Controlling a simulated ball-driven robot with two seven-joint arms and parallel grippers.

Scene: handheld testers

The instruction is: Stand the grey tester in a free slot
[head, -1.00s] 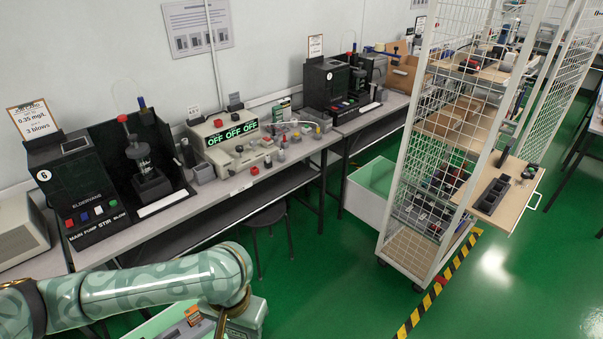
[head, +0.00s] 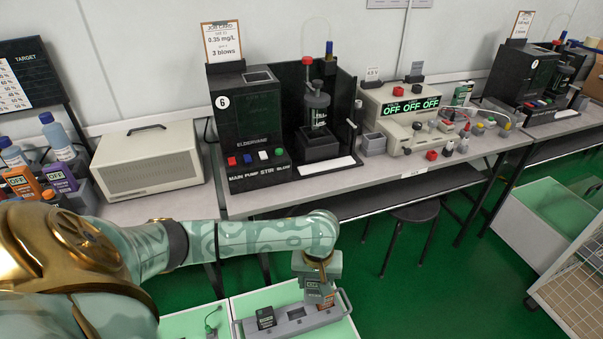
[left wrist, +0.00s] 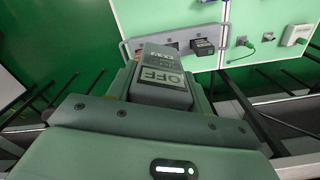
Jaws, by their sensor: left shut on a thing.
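My left gripper (head: 318,277) points down over the grey rack (head: 290,328), shut on the grey tester (left wrist: 160,88), whose screen reads OFF in the left wrist view. In the head view the grey tester (head: 311,285) is partly covered by the gripper. The rack also shows in the left wrist view (left wrist: 128,48). A black tester (head: 265,317) stands in its left part in the head view. An orange tester (head: 328,301) shows just right of the grey one. Whether the grey tester touches the rack, I cannot tell. My right gripper is out of view.
The bench (head: 215,205) behind carries a black analyser (head: 250,130) and a beige box (head: 150,160). A stool (head: 415,212) stands right.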

